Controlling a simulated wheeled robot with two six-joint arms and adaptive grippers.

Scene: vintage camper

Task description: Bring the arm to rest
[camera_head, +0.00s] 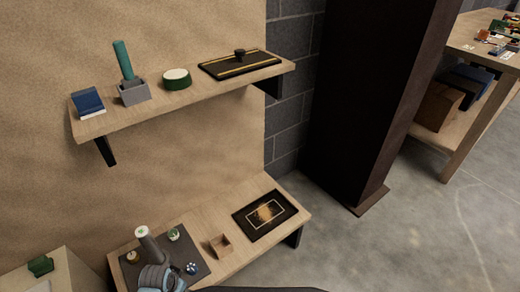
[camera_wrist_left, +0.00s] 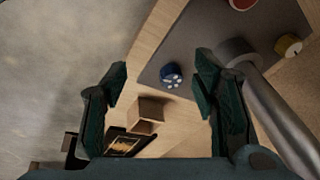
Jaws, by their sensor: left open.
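My left gripper (camera_wrist_left: 163,72) is open in the left wrist view, with a dark green finger on each side and nothing between them that it touches. It points down over the lower shelf (camera_head: 228,262). Between and below the fingers show a small open wooden box (camera_wrist_left: 147,112) and a blue object with white spots (camera_wrist_left: 171,75). The left fingers are not clearly seen in the head view. My right gripper is in neither view.
The lower shelf bears a dark mat (camera_head: 200,258), a tilted grey cylinder (camera_head: 150,247), small jars and a black framed panel (camera_head: 265,215). The upper shelf (camera_head: 150,112) holds several items. A dark column (camera_head: 375,100) stands right of it; floor (camera_head: 400,250) in front is clear.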

